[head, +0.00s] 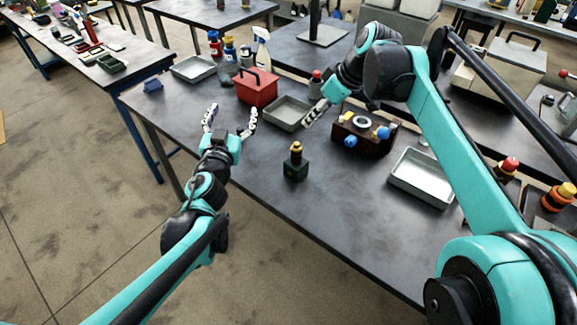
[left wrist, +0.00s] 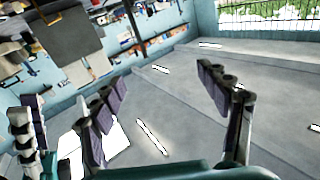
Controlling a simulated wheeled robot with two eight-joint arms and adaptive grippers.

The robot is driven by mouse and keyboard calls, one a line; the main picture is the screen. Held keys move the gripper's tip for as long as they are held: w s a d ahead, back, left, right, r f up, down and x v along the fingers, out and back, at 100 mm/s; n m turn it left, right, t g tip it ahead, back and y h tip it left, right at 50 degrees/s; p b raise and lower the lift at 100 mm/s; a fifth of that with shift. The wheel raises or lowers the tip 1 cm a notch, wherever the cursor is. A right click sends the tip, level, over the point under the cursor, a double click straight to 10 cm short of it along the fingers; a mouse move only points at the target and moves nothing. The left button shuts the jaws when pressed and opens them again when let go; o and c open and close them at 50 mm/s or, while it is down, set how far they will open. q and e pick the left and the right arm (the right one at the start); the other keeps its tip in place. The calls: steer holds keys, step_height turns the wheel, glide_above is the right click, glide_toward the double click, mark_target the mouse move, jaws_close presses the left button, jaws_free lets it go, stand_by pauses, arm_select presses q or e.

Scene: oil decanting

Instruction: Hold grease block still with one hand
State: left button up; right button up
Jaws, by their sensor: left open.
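A dark brown block (head: 350,139) with a round ring on top and blue and yellow knobs stands on the dark table; it may be the grease block. A small dark green block (head: 296,170) with a yellow and black top stands nearer the front edge. My left gripper (head: 232,112) is open and empty at the table's left front side, apart from both blocks. Its spread fingers also show in the left wrist view (left wrist: 160,82), with nothing between them. My right gripper (head: 317,111) is just left of the brown block, near a grey tray; its jaws are not clear.
A red box (head: 257,90) and a grey tray (head: 285,116) stand behind the left gripper. Another tray (head: 422,177) lies right of the brown block. Bottles, including a spray bottle (head: 262,52), stand at the back. The table's front middle is clear.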

mark_target(292, 164)
arm_select(q)
steer(key=w+d+f+m+g+h, duration=0.3)
steer(key=d+f+m+h, duration=0.2)
steer(key=d+f+h, duration=0.4)
steer(key=d+f+g, duration=0.1)
steer(key=f, duration=0.2)
steer(key=s+d+f+m+g, duration=0.1)
steer(key=d+f+g, duration=0.1)
steer(key=f, duration=0.2)
steer(key=s+d+f+g+y, duration=0.1)
steer(key=d+f, duration=0.1)
steer(key=f, duration=0.2)
steer(key=shift+f+m+g, duration=0.25)
steer(key=shift+m+g, duration=0.05)
steer(key=shift+g, duration=0.1)
steer(key=x, duration=0.7)
steer(key=shift+w+d+f, duration=0.2)
steer(key=shift+f, duration=0.15)
steer(key=c, duration=1.7)
